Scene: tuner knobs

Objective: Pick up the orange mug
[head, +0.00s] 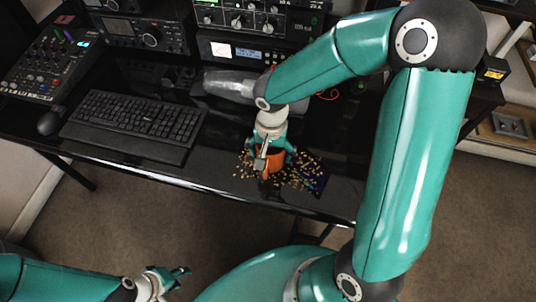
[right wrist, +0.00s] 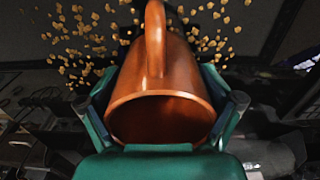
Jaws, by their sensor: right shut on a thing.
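The orange mug (head: 276,160) is near the front edge of the black desk, partly hidden by my right gripper (head: 272,152). In the right wrist view the mug (right wrist: 165,95) fills the middle, its open rim toward the camera and its handle at the top. The teal fingers of my right gripper (right wrist: 162,88) are shut on the mug, one on each side. I cannot tell whether the mug touches the desk. My left gripper (head: 167,281) is low at the bottom left, away from the desk and the mug; its finger opening is unclear.
Small tan bits (head: 303,172) are scattered on the desk around the mug. A keyboard (head: 135,122) and a mouse (head: 51,121) are to the left. Radio gear (head: 240,20) stands at the back, and a mixer (head: 45,65) at the far left. A bare strip of desk (head: 130,172) lies in front of the keyboard.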

